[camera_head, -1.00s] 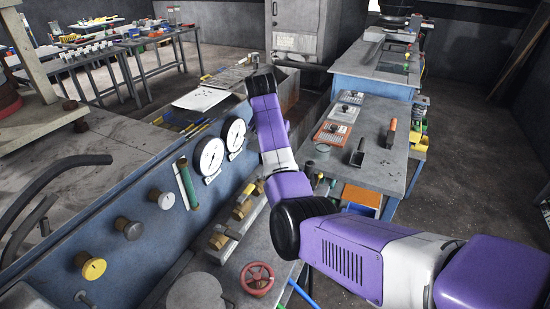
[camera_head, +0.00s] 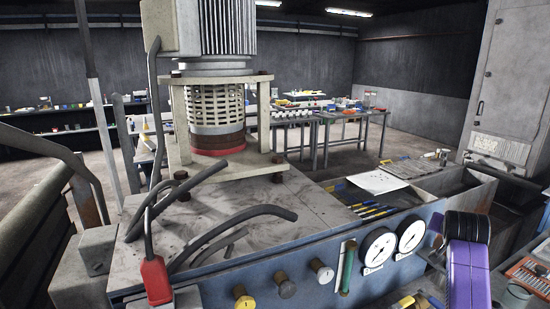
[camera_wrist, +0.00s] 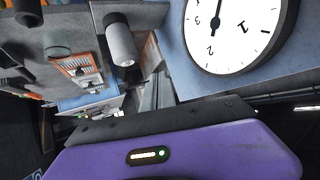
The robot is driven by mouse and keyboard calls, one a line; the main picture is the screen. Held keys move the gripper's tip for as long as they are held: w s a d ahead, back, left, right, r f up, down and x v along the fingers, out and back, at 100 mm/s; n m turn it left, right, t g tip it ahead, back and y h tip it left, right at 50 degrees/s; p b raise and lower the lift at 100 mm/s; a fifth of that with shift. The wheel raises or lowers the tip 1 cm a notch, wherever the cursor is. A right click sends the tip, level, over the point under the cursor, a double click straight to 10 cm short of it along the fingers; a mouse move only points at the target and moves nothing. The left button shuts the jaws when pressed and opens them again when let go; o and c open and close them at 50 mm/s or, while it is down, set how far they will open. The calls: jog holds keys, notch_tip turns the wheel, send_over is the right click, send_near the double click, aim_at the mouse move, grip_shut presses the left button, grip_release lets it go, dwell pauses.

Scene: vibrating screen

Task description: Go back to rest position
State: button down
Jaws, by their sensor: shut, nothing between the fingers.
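The fingers of my gripper do not show in either view. In the head view, only a purple and black part of my arm (camera_head: 467,255) shows at the lower right, in front of the machine's blue panel (camera_head: 285,265). A white dial gauge (camera_wrist: 235,30) is close at the upper right of that view.
The vibrating machine's motor (camera_head: 222,30) stands on the grey deck, with a loose black cable and a red connector (camera_head: 156,281). Gauges (camera_head: 379,248) and knobs line the panel. A tall cabinet (camera_head: 508,85) stands at right. Worktables (camera_head: 320,118) stand behind.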

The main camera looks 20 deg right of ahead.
jog(key=s+a+f+n+t+y, duration=0.1)
jog(key=s+a+f+n+t, duration=0.15)
jog(key=s+a, duration=0.45)
jog(key=s+a+f+n+t+y, duration=0.1)
jog(key=s+a+f+n+t, duration=0.2)
jog(key=a, duration=0.8)
jog(key=s+a+f+n+t, duration=0.2)
jog(key=s+a+n+t, duration=0.15)
jog(key=s+a, duration=0.4)
jog(key=s+a+n+y, duration=0.1)
jog(key=s+a+y, duration=0.1)
jog(key=s+a, duration=0.4)
jog(key=s+a+g+y, duration=0.1)
jog(key=s+a, duration=0.5)
jog(key=s, duration=0.6)
jog(key=s+a+n+g+y, duration=0.1)
jog(key=s+a+y, duration=0.2)
jog(key=s+a, duration=0.3)
jog(key=s, duration=0.4)
jog(key=shift+a+n+y, duration=0.25)
jog(key=shift+n+y, duration=0.05)
